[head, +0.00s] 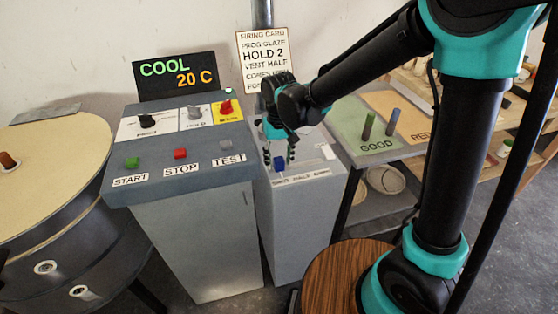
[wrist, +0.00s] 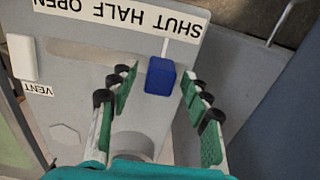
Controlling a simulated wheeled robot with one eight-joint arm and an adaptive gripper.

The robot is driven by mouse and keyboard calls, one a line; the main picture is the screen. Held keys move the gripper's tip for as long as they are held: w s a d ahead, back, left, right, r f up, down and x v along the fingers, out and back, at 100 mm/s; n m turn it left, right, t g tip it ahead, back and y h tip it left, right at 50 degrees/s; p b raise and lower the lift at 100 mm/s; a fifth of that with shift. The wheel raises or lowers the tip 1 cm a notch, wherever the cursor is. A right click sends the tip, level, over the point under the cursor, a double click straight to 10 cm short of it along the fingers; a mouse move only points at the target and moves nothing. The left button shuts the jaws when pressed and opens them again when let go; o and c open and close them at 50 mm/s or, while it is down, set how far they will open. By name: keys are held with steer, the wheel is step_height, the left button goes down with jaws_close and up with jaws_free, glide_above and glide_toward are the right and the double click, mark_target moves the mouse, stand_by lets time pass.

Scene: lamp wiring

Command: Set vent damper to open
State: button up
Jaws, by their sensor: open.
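The vent damper's blue knob (head: 279,165) stands on the grey pedestal (head: 318,210) right of the control console. In the wrist view the knob (wrist: 160,76) sits at the right end of a slot (wrist: 95,52). The upside-down label (wrist: 130,20) reads SHUT HALF OPEN, with SHUT at the knob's end and OPEN toward the far left. My gripper (head: 280,156) is open above the panel. In the wrist view its two green-padded fingers (wrist: 158,88) are on either side of the knob, with gaps visible on both sides.
The console has a PROG dial (head: 147,121), START (head: 132,163) and STOP (head: 180,154) buttons, and a display (head: 177,76) reading COOL 20 C. A white block (wrist: 22,57) lies near the VENT label. A green GOOD mat (head: 375,130) is to the right.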

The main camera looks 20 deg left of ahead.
steer(key=shift+f, duration=0.3)
steer(key=shift+c, duration=0.6)
jaws_close()
